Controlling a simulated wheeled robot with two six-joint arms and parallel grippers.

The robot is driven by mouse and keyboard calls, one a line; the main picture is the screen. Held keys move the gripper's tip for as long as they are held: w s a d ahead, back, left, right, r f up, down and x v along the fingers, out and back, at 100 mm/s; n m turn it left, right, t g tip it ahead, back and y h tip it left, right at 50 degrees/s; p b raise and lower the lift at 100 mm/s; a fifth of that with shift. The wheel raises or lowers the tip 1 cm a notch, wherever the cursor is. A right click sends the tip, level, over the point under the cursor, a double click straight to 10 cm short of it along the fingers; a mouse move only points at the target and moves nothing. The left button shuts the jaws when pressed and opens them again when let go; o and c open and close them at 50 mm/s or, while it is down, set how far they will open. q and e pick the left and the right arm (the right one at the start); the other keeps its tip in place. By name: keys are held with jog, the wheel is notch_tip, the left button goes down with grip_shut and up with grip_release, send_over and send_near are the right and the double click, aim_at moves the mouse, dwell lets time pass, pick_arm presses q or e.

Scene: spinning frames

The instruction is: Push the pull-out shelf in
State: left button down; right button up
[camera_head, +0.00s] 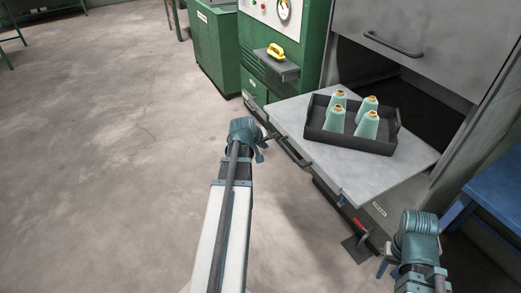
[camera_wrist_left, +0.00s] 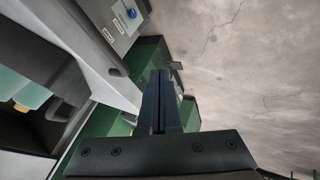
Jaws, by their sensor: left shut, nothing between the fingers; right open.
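The pull-out shelf (camera_head: 402,167) is a light grey slab, drawn out from under a grey machine front. A dark bar handle (camera_head: 295,153) runs along its front edge. A dark tray (camera_head: 362,144) with several pale teal cones (camera_head: 366,123) stands on the shelf. My left gripper (camera_head: 268,139) is shut and empty beside the shelf's front left corner, near the handle; contact cannot be told. In the left wrist view its closed fingers (camera_wrist_left: 160,102) are in front of the shelf edge (camera_wrist_left: 112,82). My right gripper (camera_head: 384,268) is open and empty, low right, apart from the shelf.
A green cabinet (camera_head: 254,58) with a small ledge (camera_head: 279,68) and a yellow-handled object (camera_head: 276,53) stands left of the shelf. A blue stand (camera_head: 494,193) is at the right. A red lever (camera_head: 360,228) sits below the shelf. The floor at left is clear.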

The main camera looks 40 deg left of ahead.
pick_arm(q)
jog(key=shift+w+d+p, duration=0.15)
jog(key=shift+w+d, duration=0.15)
jog(key=shift+w, duration=0.35)
jog(key=shift+w+d+p, duration=0.15)
jog(key=shift+w+d, duration=0.15)
jog(key=shift+w, duration=0.3)
jog(key=shift+w+d+p, duration=0.15)
jog(key=shift+w+d, duration=0.15)
jog(key=shift+w, duration=0.35)
